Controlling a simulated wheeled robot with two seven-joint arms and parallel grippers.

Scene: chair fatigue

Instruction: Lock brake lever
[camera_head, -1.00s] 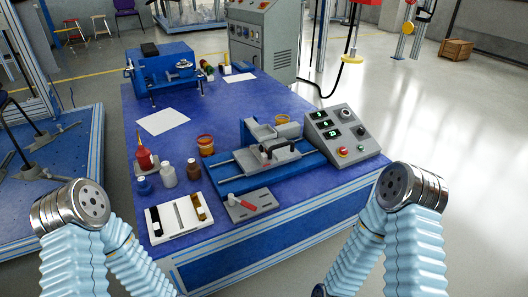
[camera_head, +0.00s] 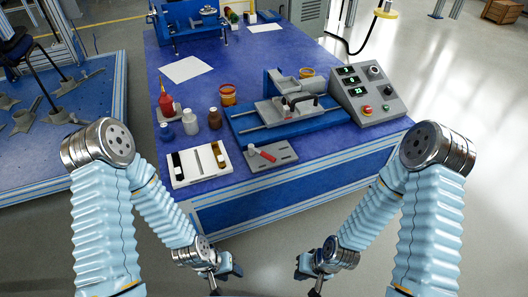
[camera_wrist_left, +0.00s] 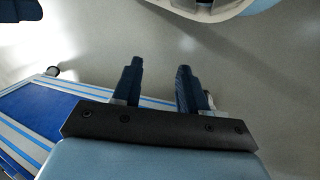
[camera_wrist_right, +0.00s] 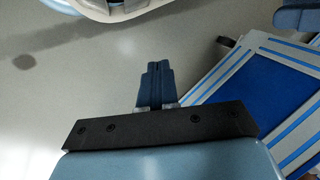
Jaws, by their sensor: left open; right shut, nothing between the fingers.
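A fixture with a curved black handle (camera_head: 300,101) stands on a blue slide base (camera_head: 250,127) on the bench. A red-handled tool with a pale head (camera_head: 262,154) lies on a grey plate (camera_head: 283,159) in front of it. I cannot tell for sure which is the brake lever. My left gripper (camera_head: 226,272) is low in front of the bench, open and empty; its parted fingers show in the left wrist view (camera_wrist_left: 160,85). My right gripper (camera_head: 307,272) is low to its right, shut and empty; its fingers meet in the right wrist view (camera_wrist_right: 155,85).
A control box (camera_head: 368,95) stands right of the fixture. Several bottles, including a red one (camera_head: 167,103), and a white tray (camera_head: 190,177) are on the left. Papers (camera_head: 187,69) lie behind. The bench front edge (camera_head: 290,197) is between the grippers and the fixture.

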